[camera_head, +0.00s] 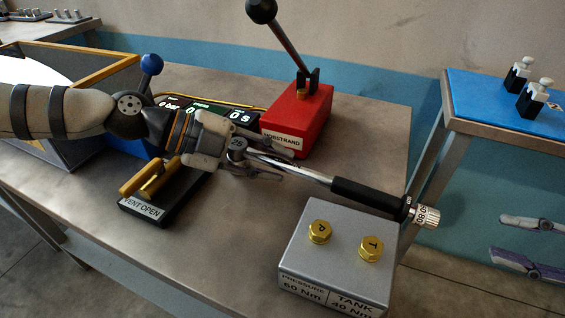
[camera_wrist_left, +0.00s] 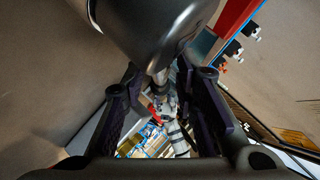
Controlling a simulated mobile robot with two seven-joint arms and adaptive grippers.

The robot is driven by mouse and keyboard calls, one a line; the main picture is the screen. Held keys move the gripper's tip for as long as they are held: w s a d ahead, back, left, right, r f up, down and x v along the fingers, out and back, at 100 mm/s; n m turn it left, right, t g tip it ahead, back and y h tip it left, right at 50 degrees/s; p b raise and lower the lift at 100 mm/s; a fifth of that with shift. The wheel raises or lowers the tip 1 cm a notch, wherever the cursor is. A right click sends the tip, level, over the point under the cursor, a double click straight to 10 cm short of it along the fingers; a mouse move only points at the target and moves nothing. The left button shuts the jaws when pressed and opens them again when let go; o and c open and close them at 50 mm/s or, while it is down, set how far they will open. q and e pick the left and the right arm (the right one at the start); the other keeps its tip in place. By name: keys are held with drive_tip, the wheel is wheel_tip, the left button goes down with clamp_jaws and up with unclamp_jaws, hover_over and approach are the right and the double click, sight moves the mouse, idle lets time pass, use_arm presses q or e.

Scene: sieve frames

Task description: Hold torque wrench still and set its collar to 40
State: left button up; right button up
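The torque wrench runs from a round head marked 25 (camera_head: 237,146), along a chrome shaft, to a black handle (camera_head: 368,195). Its silver numbered collar (camera_head: 426,215) is at the right end; I read about 80 on it, partly turned away. My left gripper (camera_head: 285,167) has its fingers on both sides of the wrench near the head and appears shut on it. In the left wrist view, the dark head (camera_wrist_left: 160,35) fills the top and the shaft runs away between the fingers. My right gripper (camera_head: 498,236) shows two separated fingers at the right edge, open and empty, apart from the collar.
A grey block (camera_head: 300,262) with brass caps P and T, labelled 60 Nm and 40 Nm, stands below the handle. A red lever box (camera_head: 298,118), a dark VENT OPEN base (camera_head: 143,208) and a wooden-edged bin (camera_head: 105,70) surround my left arm. A blue-topped table (camera_head: 480,95) is right.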

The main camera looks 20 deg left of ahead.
use_arm(q)
drive_tip(key=shift+x, duration=1.5)
clamp_jaws()
idle(0.4)
